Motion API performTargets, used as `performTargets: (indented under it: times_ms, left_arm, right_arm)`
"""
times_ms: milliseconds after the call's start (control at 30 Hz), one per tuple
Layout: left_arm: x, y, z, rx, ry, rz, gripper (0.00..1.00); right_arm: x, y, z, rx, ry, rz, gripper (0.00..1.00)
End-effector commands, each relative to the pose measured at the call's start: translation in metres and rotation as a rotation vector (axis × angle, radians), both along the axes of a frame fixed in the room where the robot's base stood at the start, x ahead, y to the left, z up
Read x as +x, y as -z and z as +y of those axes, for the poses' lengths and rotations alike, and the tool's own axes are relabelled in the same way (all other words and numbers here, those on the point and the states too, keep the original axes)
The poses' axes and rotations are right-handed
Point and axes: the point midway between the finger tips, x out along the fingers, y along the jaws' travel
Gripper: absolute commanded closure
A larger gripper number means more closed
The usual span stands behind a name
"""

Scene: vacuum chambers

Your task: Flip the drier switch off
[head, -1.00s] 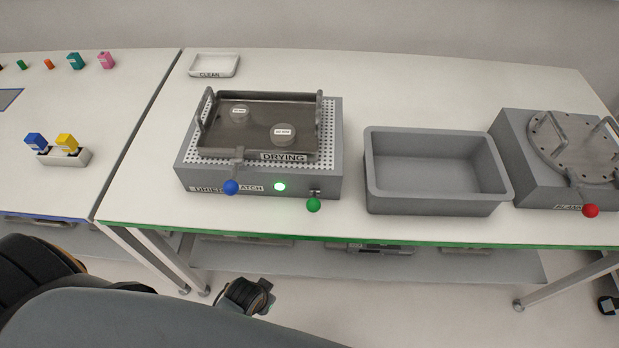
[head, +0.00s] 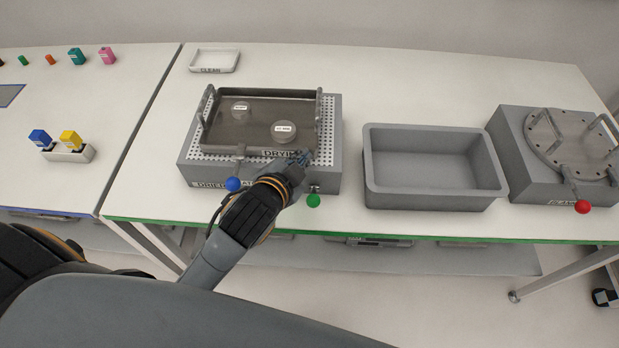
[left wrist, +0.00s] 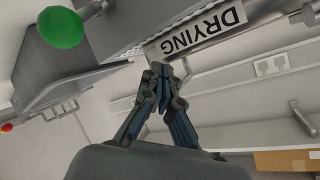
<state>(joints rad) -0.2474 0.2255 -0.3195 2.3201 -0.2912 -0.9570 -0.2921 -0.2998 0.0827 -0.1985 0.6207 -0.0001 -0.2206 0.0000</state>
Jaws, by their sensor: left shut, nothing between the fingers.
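The drier (head: 330,180) is a grey box with a perforated top on the table. Its switch is likely the small lever with the green ball knob (head: 313,200) on the front right; the knob also shows large at the upper left of the left wrist view (left wrist: 60,28). A blue ball knob (head: 233,184) is on the front left. A tray labelled DRYING (head: 262,110) sits on top with two round labelled parts in it. My left gripper (head: 303,158) is shut and empty, in front of the tray label, above and slightly left of the green knob. It hides the green light's place. My right gripper is not seen.
A grey open bin (head: 432,202) stands right of the drier. A grey chamber with a round lid (head: 570,150) and red knob (head: 583,207) is farther right. A CLEAN tray (head: 214,60) lies at the back left. Clear table lies left of the drier.

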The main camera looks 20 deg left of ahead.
Motion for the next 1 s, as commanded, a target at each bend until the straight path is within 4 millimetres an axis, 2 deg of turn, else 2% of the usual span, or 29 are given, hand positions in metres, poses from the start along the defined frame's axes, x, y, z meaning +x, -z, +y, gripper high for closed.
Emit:
performTargets:
  times_ms: [33,67,100,167,200,267,300,400,467,500,567,633,700,733,767,833,900,1000]
  left_arm:
    - [0.018,-0.024,-0.010,0.061,0.054,-0.107,1.00]
    - [0.027,-0.040,-0.017,0.105,0.089,-0.178,1.00]
    - [0.039,-0.064,-0.029,0.172,0.142,-0.284,1.00]
    - [0.054,-0.105,-0.052,0.295,0.230,-0.469,1.00]
    - [0.059,-0.133,-0.070,0.390,0.295,-0.605,1.00]
    - [0.059,-0.173,-0.103,0.548,0.396,-0.821,1.00]
    - [0.054,-0.195,-0.125,0.657,0.461,-0.965,1.00]
    - [0.028,-0.228,-0.179,0.936,0.624,-1.318,1.00]
    - [0.007,-0.233,-0.208,1.105,0.724,-1.526,1.00]
    - [-0.007,-0.229,-0.223,1.217,0.793,-1.663,1.00]
    - [-0.027,-0.215,-0.241,1.384,0.902,-1.865,1.00]
    - [-0.044,-0.187,-0.250,1.568,1.046,-2.091,1.00]
    - [-0.053,-0.151,-0.245,1.735,1.216,-2.306,1.00]
    - [-0.054,-0.134,-0.237,-1.664,-1.204,2.213,1.00]
    - [-0.053,-0.118,-0.227,-1.579,-1.186,2.109,1.00]
    - [-0.045,-0.085,-0.195,-1.389,-1.164,1.886,1.00]
    - [-0.032,-0.061,-0.154,-1.212,-1.161,1.691,1.00]
    - [-0.014,-0.044,-0.095,-0.997,-1.181,1.479,1.00]
  right_arm:
    - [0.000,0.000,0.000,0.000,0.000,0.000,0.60]
    - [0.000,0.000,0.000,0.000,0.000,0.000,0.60]
    - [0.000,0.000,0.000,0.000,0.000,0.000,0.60]
    - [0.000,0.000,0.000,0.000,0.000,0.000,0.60]
    - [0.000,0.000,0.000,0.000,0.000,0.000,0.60]
    - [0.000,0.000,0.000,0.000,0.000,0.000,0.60]
    - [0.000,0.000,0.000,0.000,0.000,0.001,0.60]
    - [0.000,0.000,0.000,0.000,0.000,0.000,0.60]
    - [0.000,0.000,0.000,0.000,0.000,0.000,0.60]
    - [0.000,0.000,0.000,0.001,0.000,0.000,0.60]
    - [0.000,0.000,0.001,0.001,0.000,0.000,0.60]
    - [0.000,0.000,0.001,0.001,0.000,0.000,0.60]
    - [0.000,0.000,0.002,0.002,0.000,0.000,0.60]
    - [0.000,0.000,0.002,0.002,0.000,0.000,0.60]
    - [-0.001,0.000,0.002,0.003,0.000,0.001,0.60]
    - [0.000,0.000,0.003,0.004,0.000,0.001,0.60]
    - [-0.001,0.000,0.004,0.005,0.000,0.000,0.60]
    - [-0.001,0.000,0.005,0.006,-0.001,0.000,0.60]
